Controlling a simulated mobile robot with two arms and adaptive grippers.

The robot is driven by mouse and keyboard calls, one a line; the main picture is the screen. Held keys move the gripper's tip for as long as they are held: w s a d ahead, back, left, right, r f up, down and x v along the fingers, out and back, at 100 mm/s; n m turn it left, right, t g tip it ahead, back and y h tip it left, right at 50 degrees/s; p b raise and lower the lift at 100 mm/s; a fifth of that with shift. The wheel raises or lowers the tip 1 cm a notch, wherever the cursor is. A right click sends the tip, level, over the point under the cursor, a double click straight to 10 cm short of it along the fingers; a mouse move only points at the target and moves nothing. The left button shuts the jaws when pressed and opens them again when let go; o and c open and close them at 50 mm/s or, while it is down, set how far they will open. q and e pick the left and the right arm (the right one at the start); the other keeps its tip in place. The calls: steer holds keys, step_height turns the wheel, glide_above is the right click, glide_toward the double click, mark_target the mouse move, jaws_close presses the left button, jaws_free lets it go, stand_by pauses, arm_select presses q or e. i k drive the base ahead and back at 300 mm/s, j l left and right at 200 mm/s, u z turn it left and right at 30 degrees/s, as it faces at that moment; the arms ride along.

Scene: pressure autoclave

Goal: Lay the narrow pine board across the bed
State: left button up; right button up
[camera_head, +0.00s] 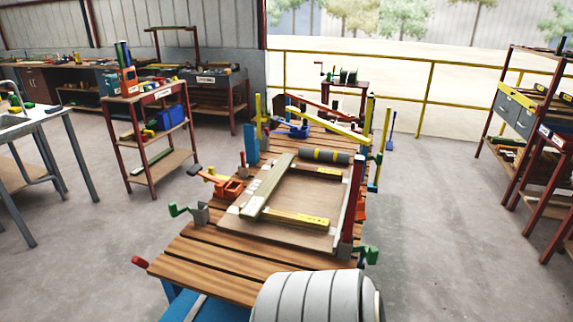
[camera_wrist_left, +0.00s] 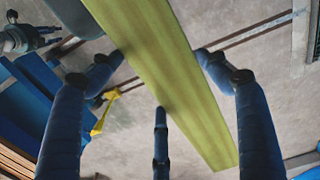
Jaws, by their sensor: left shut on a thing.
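In the left wrist view, a long, narrow yellow-green board (camera_wrist_left: 165,75), which looks like the pine board, runs diagonally between the blue fingers of my left gripper (camera_wrist_left: 160,62). The gripper is shut on it, and both board ends are beyond the fingers. The bed (camera_head: 230,262) is a slatted wooden bench top in the middle of the head view. A flat plywood panel (camera_head: 292,197) lies on it, with a similar narrow board (camera_head: 268,186) and a yellow-labelled bar (camera_head: 297,218) on top. My left gripper does not show in the head view.
Upright posts, an orange clamp (camera_head: 226,187) and green handles (camera_head: 371,255) line the bed's sides. A shelf cart (camera_head: 150,125) stands left, and racks (camera_head: 520,130) stand right. Floor right of the bed is clear.

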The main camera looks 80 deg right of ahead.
mark_target(247, 278)
steer(key=i+z, duration=0.15)
steer(key=z, duration=0.25)
steer(key=i+z, duration=0.15)
steer(key=z, duration=0.3)
steer(key=i+j+z, duration=0.1)
steer(key=z, duration=0.3)
steer(key=i+j+z, duration=0.15)
steer(key=z, duration=0.3)
steer(key=i+j+z, duration=0.15)
steer(key=z, duration=0.25)
steer(key=i+j+z, duration=0.1)
steer(key=z, duration=0.3)
steer(key=i+j+z, duration=0.15)
steer(key=z, duration=0.25)
steer(key=i+j+z, duration=0.1)
steer(key=z, duration=0.3)
steer(key=j+z, duration=0.4)
steer(key=i+l, duration=0.05)
